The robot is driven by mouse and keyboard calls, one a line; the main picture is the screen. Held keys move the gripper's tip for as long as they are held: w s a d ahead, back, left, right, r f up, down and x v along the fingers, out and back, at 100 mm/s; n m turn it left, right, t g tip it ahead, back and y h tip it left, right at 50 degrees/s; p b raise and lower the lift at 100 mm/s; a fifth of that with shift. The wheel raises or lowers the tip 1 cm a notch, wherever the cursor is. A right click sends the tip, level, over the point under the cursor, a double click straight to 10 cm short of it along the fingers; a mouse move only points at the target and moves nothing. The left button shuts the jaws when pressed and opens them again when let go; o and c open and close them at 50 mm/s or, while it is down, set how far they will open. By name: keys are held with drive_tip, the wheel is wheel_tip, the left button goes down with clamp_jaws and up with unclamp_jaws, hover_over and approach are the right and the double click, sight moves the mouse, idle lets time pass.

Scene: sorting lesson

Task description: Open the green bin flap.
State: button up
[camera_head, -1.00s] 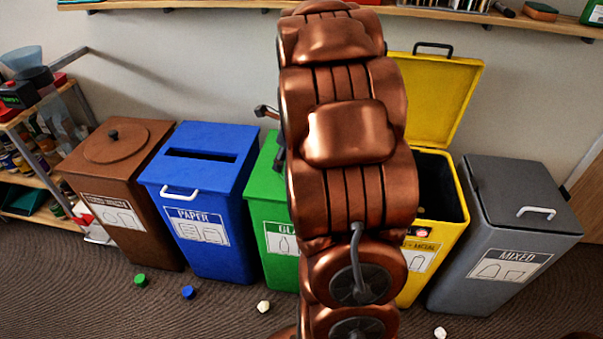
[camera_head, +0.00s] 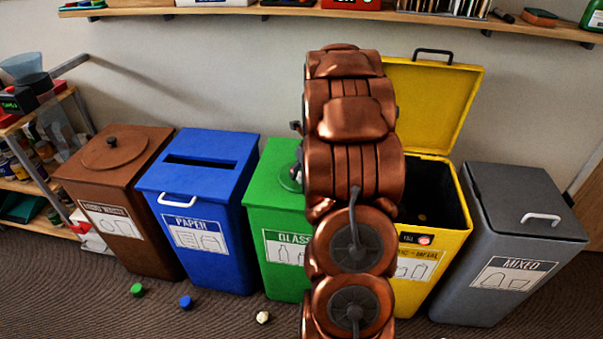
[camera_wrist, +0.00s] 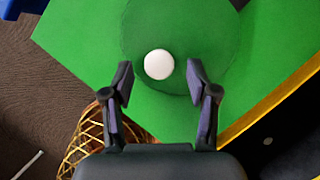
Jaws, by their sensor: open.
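The green bin (camera_head: 272,215), labelled GLASS, stands between the blue and yellow bins, its right part hidden by my arm in the head view. In the wrist view its green lid (camera_wrist: 95,35) carries a round, darker green flap (camera_wrist: 140,30) that looks flat in the lid. A round white knob (camera_wrist: 159,64) sits on the flap. My gripper (camera_wrist: 160,72) is open above the lid, its two fingertips on either side of the knob in the picture, with gaps on both sides. I cannot tell how far above the knob they are. In the head view my arm hides most of the gripper.
The blue paper bin (camera_head: 200,200) stands close on the left. The yellow bin (camera_head: 440,215) on the right has its lid (camera_head: 435,100) raised. A brown bin (camera_head: 120,200) and grey bin (camera_head: 510,245) stand farther out. A wall shelf (camera_head: 230,10) runs above.

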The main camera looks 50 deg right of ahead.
drive_tip(key=shift+x, duration=0.9)
clamp_jaws()
